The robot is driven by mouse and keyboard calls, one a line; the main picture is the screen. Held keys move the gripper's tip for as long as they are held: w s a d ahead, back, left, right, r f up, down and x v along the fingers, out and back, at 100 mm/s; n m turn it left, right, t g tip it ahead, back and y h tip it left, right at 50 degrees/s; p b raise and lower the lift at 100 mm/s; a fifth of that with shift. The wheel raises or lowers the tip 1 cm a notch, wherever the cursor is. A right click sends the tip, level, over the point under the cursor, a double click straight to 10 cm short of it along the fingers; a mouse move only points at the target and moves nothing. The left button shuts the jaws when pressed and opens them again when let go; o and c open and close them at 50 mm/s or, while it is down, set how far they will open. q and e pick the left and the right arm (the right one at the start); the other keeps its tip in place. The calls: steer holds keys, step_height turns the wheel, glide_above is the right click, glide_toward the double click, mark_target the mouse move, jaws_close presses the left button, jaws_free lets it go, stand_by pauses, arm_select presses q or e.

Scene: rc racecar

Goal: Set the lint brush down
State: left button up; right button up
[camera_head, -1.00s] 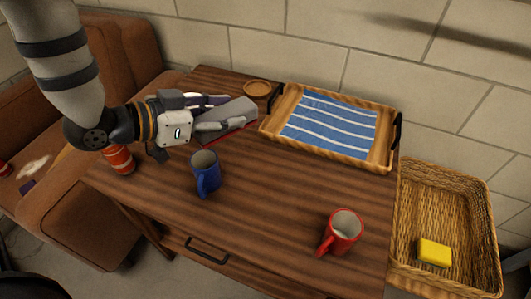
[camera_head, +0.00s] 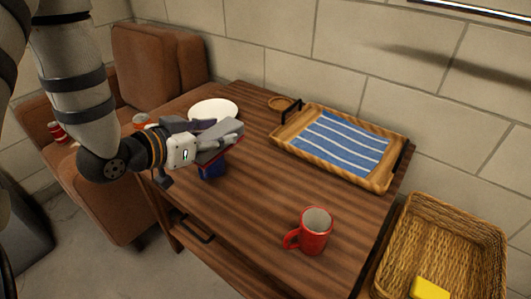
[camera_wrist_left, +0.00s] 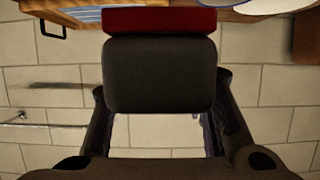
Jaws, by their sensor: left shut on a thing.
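The lint brush (camera_head: 227,130) is grey with a red edge. My left gripper (camera_head: 208,140) is shut on it and holds it above the left part of the wooden table (camera_head: 260,200). In the left wrist view the brush shows as a dark pad (camera_wrist_left: 160,75) with a red part, between the two fingers. The brush and gripper partly hide a blue mug (camera_head: 212,171) in the head view. My right gripper is not in view.
A white plate (camera_head: 213,107) lies behind the brush. A wooden tray (camera_head: 283,143) with a blue striped cloth (camera_head: 340,143) is at the back. A red mug (camera_head: 313,232) stands near the front; a wicker basket (camera_head: 440,240) is at right. The middle of the table is clear.

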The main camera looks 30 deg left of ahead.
arm_select(q)
steer(key=d+f+b+x, duration=0.1)
steer(key=b+x, duration=0.1)
steer(key=x, duration=0.8)
steer(key=b, duration=0.1)
glide_above(261, 162)
steer(key=f, duration=0.4)
steer(key=shift+s+f, duration=0.2)
steer(key=shift+s, duration=0.1)
steer(key=shift+w+f+b, duration=0.2)
steer(key=shift+f+b, duration=0.15)
steer(key=shift+f, duration=0.55)
steer(key=shift+w+f+b, duration=0.15)
steer(key=shift+f+b, duration=0.15)
steer(key=shift+f, duration=0.6)
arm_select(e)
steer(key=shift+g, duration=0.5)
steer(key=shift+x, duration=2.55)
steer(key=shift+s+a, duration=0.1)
arm_select(q)
steer(key=shift+f, duration=0.2)
steer(key=o, duration=0.9)
